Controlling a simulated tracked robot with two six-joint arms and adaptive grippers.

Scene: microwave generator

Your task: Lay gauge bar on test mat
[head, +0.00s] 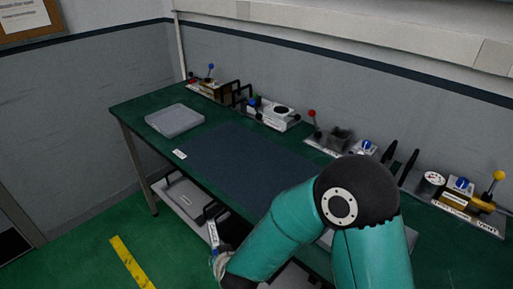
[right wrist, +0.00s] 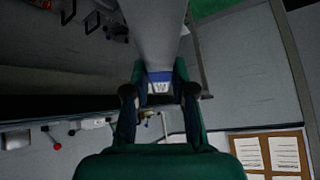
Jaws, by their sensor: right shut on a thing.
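The test mat is a dark blue-grey rectangle (head: 235,158) lying flat on the green bench, with a small white label at its left corner. My right gripper (right wrist: 159,92) is shut on a long grey bar, which I take as the gauge bar (right wrist: 157,35). The bar has a blue and white label by the fingers and runs away from them in the right wrist view. In the head view my right arm reaches to the bench's front edge; a small pale, blue-marked piece (head: 213,235) shows there, and the gripper is mostly hidden. My left gripper is not in view.
A grey flat slab (head: 174,120) lies on the bench left of the mat. Several small devices with levers and knobs line the back edge. A grey case (head: 188,197) sits on the lower shelf (head: 165,191). The visible mat surface is bare.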

